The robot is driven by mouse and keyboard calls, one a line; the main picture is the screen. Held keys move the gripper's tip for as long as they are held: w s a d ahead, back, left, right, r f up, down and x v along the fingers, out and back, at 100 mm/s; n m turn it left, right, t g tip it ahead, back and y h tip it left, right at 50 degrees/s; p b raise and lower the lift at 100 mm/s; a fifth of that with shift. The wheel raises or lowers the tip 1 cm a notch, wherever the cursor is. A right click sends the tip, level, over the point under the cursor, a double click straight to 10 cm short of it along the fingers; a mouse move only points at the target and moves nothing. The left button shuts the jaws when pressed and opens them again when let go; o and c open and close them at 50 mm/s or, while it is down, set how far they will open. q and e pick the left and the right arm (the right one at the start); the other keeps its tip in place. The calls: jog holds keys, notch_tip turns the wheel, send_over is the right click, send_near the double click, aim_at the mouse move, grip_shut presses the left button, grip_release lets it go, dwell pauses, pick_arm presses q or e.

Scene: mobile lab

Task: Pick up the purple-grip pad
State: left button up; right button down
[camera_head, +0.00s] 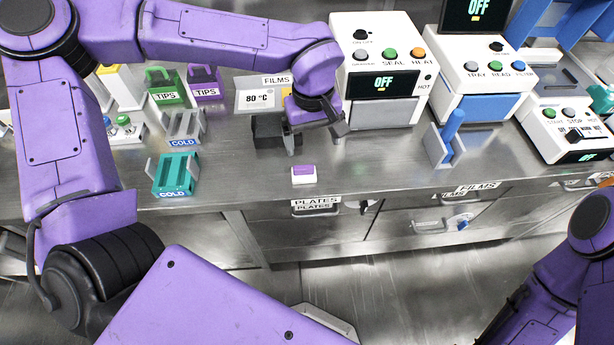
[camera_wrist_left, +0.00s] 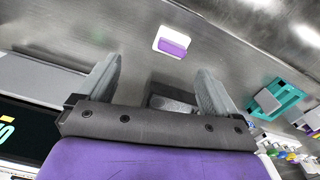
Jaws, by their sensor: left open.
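The purple-grip pad (camera_head: 303,174) is a small white block with a purple top. It lies on the steel counter near the front edge, and it also shows in the left wrist view (camera_wrist_left: 172,43). My left gripper (camera_head: 317,138) is above the counter, a little behind the pad. Its two fingers are spread apart with nothing held between them. In the left wrist view the pad lies beyond the fingertips (camera_wrist_left: 160,70), apart from them. My right arm shows at the lower right of the head view, but its gripper is not in view.
A teal COLD rack (camera_head: 174,174) and a grey COLD rack (camera_head: 184,126) stand to the left. The SEAL machine (camera_head: 383,70) stands behind to the right, with a blue-handled holder (camera_head: 446,140) beside it. Drawers (camera_head: 310,222) lie below the edge. The counter around the pad is clear.

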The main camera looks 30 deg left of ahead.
aim_at(304, 167)
pick_arm(q)
jog(key=shift+s+a+f+m, duration=0.3)
jog(key=shift+a+f+m, duration=0.1)
jog(key=shift+f+m, duration=0.2)
jog(key=shift+s+a+f+m, duration=0.3)
jog(key=shift+a+f+m, duration=0.1)
jog(key=shift+f+m, duration=0.15)
jog(key=f, duration=0.7)
jog(key=shift+a+f, duration=0.2)
jog(key=shift+f, duration=0.05)
jog(key=shift+w+f, duration=0.1)
jog(key=shift+f, duration=0.2)
jog(key=shift+d, duration=0.1)
jog(key=c, duration=1.1)
